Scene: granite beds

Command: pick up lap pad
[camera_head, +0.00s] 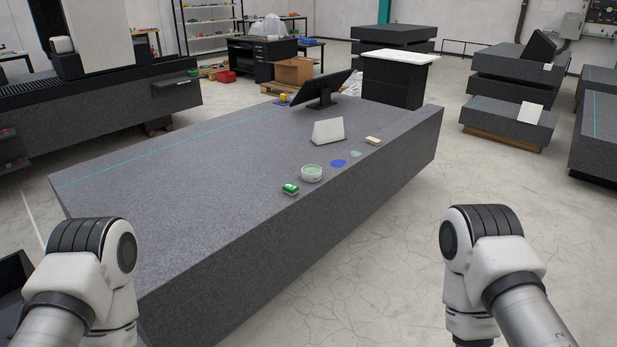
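A flat blue disc (338,163) and a smaller flat pale green disc (356,154) lie near the right edge of the long granite bed (170,190). A small green block with a white mark (290,188) lies on the same edge, closer to me. I cannot tell for certain which of these is the lap pad. My two arms show at the lower left and lower right, both well apart from these items. Neither gripper's fingers can be seen.
A round white dish with green contents (312,173) stands between the green block and blue disc. A white wedge (328,131), a beige block (373,141) and a black monitor (321,90) stand farther back.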

